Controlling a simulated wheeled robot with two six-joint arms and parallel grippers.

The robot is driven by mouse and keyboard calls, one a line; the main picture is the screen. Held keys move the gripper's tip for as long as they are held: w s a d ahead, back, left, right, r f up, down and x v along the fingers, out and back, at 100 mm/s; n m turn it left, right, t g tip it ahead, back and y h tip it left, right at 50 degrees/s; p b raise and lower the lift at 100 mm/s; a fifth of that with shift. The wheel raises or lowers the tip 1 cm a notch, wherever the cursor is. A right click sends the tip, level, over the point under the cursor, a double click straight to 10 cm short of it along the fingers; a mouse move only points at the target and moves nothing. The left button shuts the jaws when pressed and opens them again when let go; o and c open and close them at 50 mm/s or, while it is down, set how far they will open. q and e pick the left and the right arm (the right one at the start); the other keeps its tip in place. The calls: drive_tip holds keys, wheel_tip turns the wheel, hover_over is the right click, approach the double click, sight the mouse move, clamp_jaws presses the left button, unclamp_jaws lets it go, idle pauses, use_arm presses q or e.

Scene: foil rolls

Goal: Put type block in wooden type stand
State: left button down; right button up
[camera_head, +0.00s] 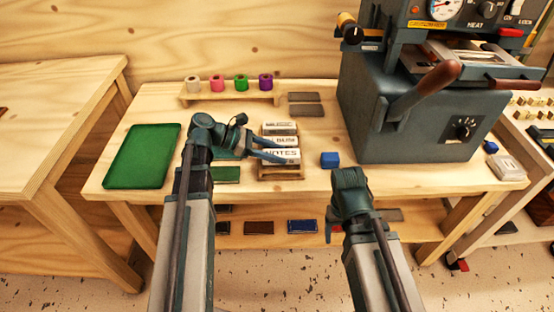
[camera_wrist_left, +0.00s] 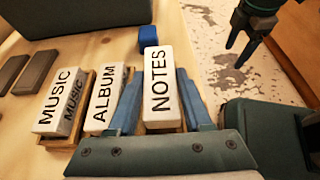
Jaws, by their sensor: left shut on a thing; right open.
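The white type block reading NOTES (camera_head: 287,156) is at the front of the wooden type stand (camera_head: 281,174). My left gripper (camera_head: 272,151) is shut on it, with a blue finger on each side in the left wrist view (camera_wrist_left: 160,100). I cannot tell whether the NOTES block is fully seated. The ALBUM block (camera_wrist_left: 104,99) and MUSIC block (camera_wrist_left: 60,100) stand behind it in the stand. My right gripper (camera_head: 339,229) is open and empty near the table's front edge; it also shows in the left wrist view (camera_wrist_left: 246,38).
A blue block (camera_head: 330,160) stands right of the stand. The heat press (camera_head: 420,115) fills the table's right side. A green tray (camera_head: 142,156) lies left. Coloured foil rolls sit on a wooden rack (camera_head: 228,97) at the back. Two dark plates (camera_head: 306,104) lie behind the stand.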

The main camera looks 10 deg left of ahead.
use_arm(q)
drive_tip(key=shift+f+b, duration=0.3)
drive_tip(key=shift+f, duration=0.45)
drive_tip(key=shift+r, duration=0.15)
use_arm(e)
drive_tip(key=shift+w+d+f, duration=0.1)
drive_tip(key=shift+d+f, duration=0.05)
drive_tip(key=shift+f, duration=0.45)
drive_tip(key=shift+f, duration=0.1)
use_arm(q)
drive_tip(key=shift+f+b, duration=0.35)
drive_tip(key=shift+f, duration=0.15)
use_arm(e)
drive_tip(key=shift+f, duration=0.4)
use_arm(q)
drive_tip(key=shift+c, duration=1.6)
unclamp_jaws()
drive_tip(key=shift+r, duration=0.1)
use_arm(e)
drive_tip(key=shift+r, duration=0.1)
